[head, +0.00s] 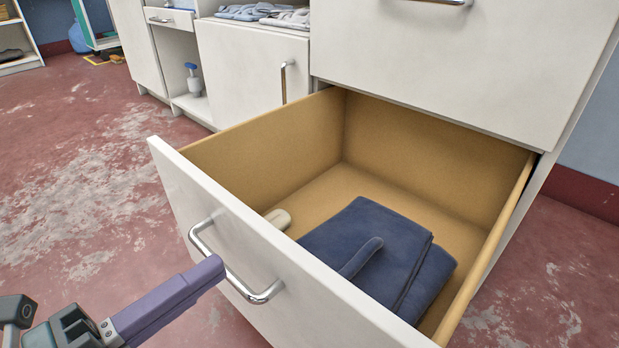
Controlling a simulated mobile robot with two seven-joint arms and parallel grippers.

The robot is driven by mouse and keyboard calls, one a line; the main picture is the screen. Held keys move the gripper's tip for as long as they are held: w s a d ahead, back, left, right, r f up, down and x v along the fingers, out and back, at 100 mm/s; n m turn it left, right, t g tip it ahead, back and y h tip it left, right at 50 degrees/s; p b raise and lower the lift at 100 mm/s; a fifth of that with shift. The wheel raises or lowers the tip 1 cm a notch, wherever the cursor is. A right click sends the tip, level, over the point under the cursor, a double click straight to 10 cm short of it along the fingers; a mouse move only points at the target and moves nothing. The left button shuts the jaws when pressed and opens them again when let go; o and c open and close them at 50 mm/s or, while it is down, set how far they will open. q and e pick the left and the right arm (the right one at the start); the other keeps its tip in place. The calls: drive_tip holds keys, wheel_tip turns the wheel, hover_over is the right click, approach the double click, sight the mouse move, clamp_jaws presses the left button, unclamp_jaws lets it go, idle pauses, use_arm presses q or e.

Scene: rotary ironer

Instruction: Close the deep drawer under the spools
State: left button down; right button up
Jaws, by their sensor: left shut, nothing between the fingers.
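The deep drawer (175,172) stands pulled far out of the white cabinet, with a white front and tan inner walls. Its metal bar handle (262,296) is on the front. Inside lie a folded dark blue cloth (350,235) and a cream-coloured object (279,219), partly hidden by the front panel. My left gripper (218,268) is shut and empty, its purple fingers together. The fingertips are in front of the drawer front, close to the handle; I cannot tell whether they touch it. The spools are not in view. My right gripper is not in view.
Another closed drawer front (450,65) is directly above the open drawer. A white cupboard door (245,65) with a handle is at the left, beside a shelf holding a blue-topped bottle (194,82). The red, worn floor (80,180) is clear at the left.

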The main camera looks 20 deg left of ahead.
sight(259, 237)
use_arm(q)
drive_tip(key=b+x, duration=0.1)
drive_tip(key=x, duration=0.3)
drive_tip(key=shift+w, duration=0.2)
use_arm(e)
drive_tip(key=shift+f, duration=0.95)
